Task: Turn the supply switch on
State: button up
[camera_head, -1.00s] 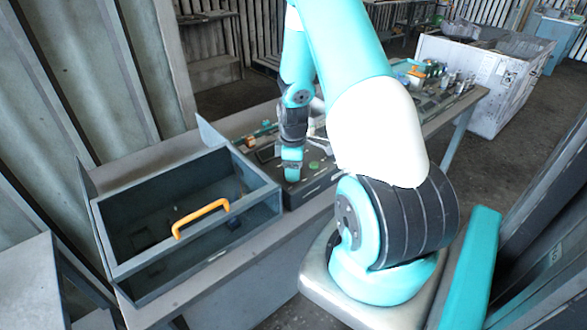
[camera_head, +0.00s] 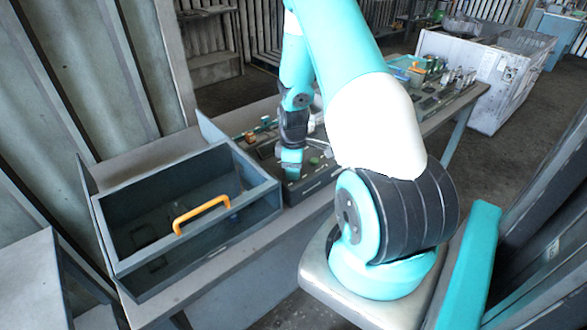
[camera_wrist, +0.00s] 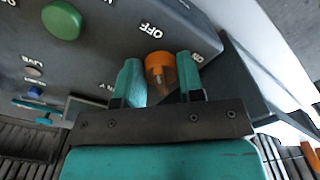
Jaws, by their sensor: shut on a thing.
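A dark grey control box (camera_head: 318,177) stands on the bench, with my gripper (camera_head: 291,166) pointing down onto its top. In the wrist view, an orange rotary knob (camera_wrist: 160,72) sits between the two teal fingers of my gripper (camera_wrist: 160,80), which is shut on it. The word OFF is printed to the knob's upper left. A round green button (camera_wrist: 62,20) lies further left on the same panel and also shows in the head view (camera_head: 315,161). I cannot tell the knob's exact angle.
An open grey bin (camera_head: 262,200) with a yellow handle (camera_head: 201,214) stands directly left of the control box. A small grey button (camera_wrist: 33,72) and a blue one (camera_wrist: 35,92) are near LIVE lettering. Small parts crowd the bench's far right. A white crate (camera_head: 475,80) stands behind.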

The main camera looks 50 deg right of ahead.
jog(key=m+b, duration=0.1)
jog(key=m, duration=0.3)
jog(key=shift+f+b, duration=0.1)
jog(key=shift+b, duration=0.2)
jog(key=m, duration=0.2)
jog(key=m+b, duration=0.1)
jog(key=m, duration=0.1)
jog(key=shift+a+m, duration=0.2)
jog(key=shift+m, duration=0.1)
jog(key=m+b, duration=0.1)
jog(key=m, duration=0.3)
jog(key=shift+w+a+m+b, duration=0.15)
jog(key=shift+m+b, duration=0.4)
jog(key=shift+m, duration=1.95)
jog(key=o, duration=0.9)
jog(key=shift+r, duration=0.25)
